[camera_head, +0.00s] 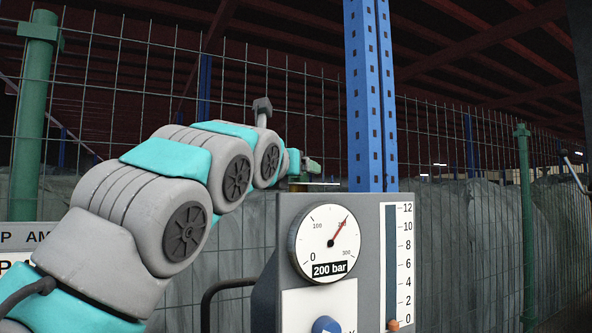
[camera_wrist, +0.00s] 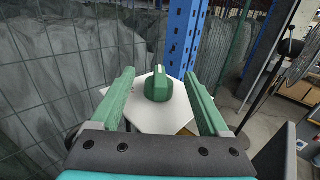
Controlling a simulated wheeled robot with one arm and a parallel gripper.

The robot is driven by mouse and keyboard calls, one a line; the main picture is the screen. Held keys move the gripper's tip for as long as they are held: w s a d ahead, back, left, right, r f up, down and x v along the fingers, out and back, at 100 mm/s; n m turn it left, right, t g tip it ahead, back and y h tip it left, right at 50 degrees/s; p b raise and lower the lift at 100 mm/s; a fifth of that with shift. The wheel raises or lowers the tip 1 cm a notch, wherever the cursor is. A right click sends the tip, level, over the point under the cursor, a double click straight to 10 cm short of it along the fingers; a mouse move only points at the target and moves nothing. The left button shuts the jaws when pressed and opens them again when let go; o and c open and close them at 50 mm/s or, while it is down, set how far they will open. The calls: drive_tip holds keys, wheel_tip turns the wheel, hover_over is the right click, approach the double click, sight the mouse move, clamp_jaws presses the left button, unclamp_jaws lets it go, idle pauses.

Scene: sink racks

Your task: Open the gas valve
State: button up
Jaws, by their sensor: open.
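A green valve knob (camera_wrist: 158,88) with a white mark on its top shows in the wrist view. It sits on a white plate (camera_wrist: 150,118), and its mark points roughly away from me. My gripper (camera_wrist: 158,75) is open, with one green finger on each side of the knob. Gaps show between the fingers and the knob; I cannot tell how far ahead the knob is. In the head view my gripper (camera_head: 311,166) is small at the arm's far end, behind the gauge panel, and the green knob does not show.
A grey panel (camera_head: 369,250) with a round gauge (camera_head: 325,243) marked 200 bar and a 0–12 scale stands in front. A blue knob (camera_head: 325,326) shows below. A blue post (camera_head: 371,100) and wire fence (camera_head: 455,190) stand behind. Floor (camera_wrist: 235,100) shows at right.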

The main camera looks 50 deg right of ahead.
drive_tip(key=v, duration=0.7)
drive_tip(key=shift+a, duration=0.1)
